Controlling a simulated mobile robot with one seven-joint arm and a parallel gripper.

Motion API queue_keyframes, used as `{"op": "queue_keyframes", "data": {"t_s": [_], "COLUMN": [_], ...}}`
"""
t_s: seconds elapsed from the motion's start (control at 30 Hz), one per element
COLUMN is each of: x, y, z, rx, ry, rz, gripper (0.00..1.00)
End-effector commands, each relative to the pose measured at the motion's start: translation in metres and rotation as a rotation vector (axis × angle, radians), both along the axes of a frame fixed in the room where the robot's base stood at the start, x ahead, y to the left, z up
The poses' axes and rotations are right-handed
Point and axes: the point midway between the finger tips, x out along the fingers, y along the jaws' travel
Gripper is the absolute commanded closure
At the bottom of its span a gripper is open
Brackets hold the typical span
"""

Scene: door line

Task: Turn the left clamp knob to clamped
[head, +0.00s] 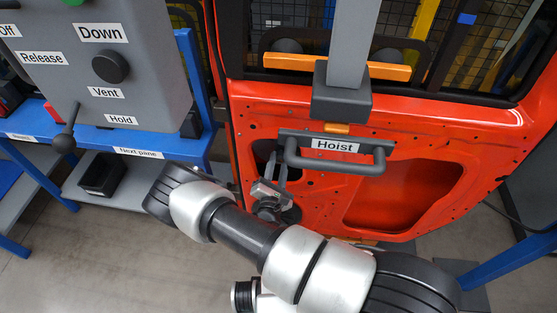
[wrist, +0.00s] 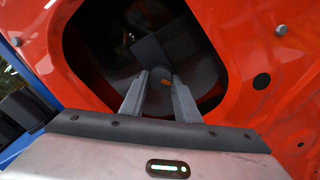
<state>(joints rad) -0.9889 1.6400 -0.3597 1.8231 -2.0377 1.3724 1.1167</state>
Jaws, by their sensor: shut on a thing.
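My gripper (head: 278,163) reaches into a dark opening in the orange-red door panel (head: 420,135). In the wrist view its two fingers (wrist: 160,80) point into this opening and close on a small dark part with an orange mark (wrist: 165,83), which looks like the left clamp knob. The knob is mostly hidden between the fingertips, and its turn position cannot be read. In the head view the knob is hidden in the opening behind my fingers. No second clamp knob can be made out.
A dark handle bar labelled Hoist (head: 335,146) hangs on a grey column (head: 346,50) just right of my gripper. A grey control box (head: 100,60) with a black knob and a lever stands at the left. A blue-framed bench (head: 165,142) is below it. The opening's rim surrounds my fingers.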

Motion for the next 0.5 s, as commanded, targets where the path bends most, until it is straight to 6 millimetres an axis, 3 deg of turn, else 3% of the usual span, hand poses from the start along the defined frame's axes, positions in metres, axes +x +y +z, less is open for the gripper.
{"op": "queue_keyframes", "data": {"t_s": [0.5], "x": [-0.0001], "y": [0.0013], "z": [0.0024], "rx": [0.442], "ry": [-0.086], "rz": [0.001], "gripper": [0.94]}}
